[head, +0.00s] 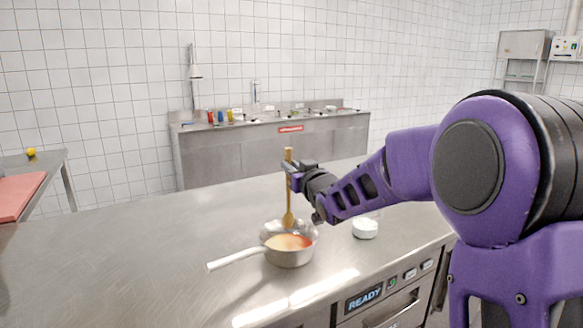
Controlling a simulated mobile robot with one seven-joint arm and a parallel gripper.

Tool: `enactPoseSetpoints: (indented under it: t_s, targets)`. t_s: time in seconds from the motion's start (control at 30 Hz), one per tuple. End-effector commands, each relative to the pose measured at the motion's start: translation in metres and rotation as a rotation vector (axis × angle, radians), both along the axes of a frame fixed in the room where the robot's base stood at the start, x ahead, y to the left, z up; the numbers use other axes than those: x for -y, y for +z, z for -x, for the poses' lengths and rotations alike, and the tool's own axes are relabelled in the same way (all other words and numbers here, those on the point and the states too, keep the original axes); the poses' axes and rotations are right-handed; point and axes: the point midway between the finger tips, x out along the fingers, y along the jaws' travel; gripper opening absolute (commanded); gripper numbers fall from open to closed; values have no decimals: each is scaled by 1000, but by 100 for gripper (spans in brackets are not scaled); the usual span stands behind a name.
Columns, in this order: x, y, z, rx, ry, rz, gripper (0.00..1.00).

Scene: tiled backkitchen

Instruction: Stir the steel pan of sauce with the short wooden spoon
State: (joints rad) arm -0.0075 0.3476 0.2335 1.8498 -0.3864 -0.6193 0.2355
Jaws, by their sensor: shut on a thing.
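The steel pan (290,258) stands on the steel counter, its long handle pointing left. It holds an orange-red sauce (288,242). My gripper (291,176) is shut on the short wooden spoon (289,202) and holds it upright above the pan. The spoon's handle sticks up above my gripper, and its bowl end points down at the pan's back part. I cannot tell whether the spoon's lower end touches the sauce or the pan.
A small white bowl (365,228) stands right of the pan. The counter (130,260) is clear to the left. An appliance with a READY display (364,298) is in the counter front. A red board (18,196) lies on another table at left. A sink unit stands behind.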

Motion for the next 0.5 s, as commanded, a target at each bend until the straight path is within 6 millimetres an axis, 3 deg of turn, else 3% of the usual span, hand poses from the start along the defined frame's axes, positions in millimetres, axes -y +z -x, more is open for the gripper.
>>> enactPoseSetpoints:
  t_s: [0.3, 0.5]
  targets:
    - [0, 2, 0, 1, 0, 0, 0]
    - [0, 18, 0, 2, 0, -1, 0]
